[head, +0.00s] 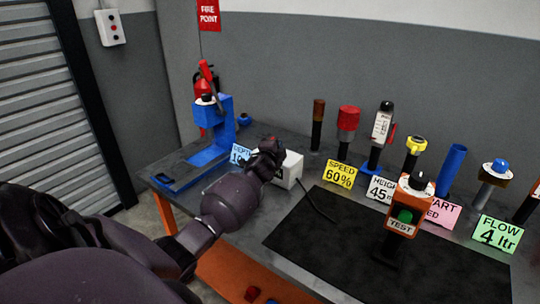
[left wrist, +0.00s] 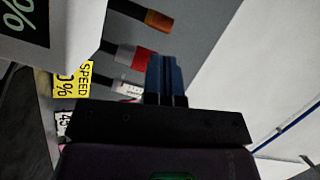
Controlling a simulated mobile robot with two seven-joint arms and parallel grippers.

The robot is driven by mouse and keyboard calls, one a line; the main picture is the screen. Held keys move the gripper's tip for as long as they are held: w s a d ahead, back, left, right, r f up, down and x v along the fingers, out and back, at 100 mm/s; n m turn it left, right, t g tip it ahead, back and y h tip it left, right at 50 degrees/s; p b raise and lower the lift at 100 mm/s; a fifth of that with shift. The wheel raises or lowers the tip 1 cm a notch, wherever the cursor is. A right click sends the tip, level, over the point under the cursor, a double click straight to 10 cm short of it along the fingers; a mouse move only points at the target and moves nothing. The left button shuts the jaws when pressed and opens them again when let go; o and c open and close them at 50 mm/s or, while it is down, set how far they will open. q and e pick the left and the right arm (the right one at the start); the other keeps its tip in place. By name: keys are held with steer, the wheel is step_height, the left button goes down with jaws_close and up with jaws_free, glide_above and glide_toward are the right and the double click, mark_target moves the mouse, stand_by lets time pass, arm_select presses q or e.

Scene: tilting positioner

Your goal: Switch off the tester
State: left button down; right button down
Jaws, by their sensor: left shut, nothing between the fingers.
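An orange box labelled TEST (head: 401,225) stands on a dark post over the black mat. It has a green button on its front and a black knob on top. My left gripper (head: 268,148) is beside a small white box (head: 289,168) on the bench, well left of the TEST box. In the left wrist view its fingers (left wrist: 166,80) are shut with nothing between them. A box with a green % display (left wrist: 22,25) is at the upper left of that view. I cannot tell whether they touch. My right gripper is not in view.
A blue press (head: 217,128) stands on the bench's left. A yellow SPEED sign (head: 339,176), a white HEIGHT sign (head: 381,190) and a green FLOW sign (head: 496,233) stand before several upright tools. The black mat (head: 330,233) is mostly clear; a cable crosses its edge.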

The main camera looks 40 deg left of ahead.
arm_select(q)
steer(key=v, duration=0.7)
steer(key=shift+s+r, duration=0.2)
steer(key=shift+r, duration=0.05)
stand_by(0.5)
steer(key=s+d+f+n+h, duration=0.3)
steer(key=d+n+h, duration=0.1)
steer(key=d, duration=0.5)
steer(key=s+d+f+n+g+h, duration=0.1)
steer(key=s+d+f+n, duration=0.1)
steer(key=s+d+f, duration=0.2)
steer(key=s+d+f+n+g+h, duration=0.1)
steer(key=s+d+f, duration=0.4)
steer(key=s, duration=0.8)
steer(key=s+d+f+n+g, duration=0.2)
steer(key=s+d+f, duration=0.3)
steer(key=s+f, duration=0.4)
steer(key=shift+s+d+f+n+h, duration=0.2)
steer(key=shift+f+n+h, duration=0.1)
steer(key=shift+n+h, duration=0.1)
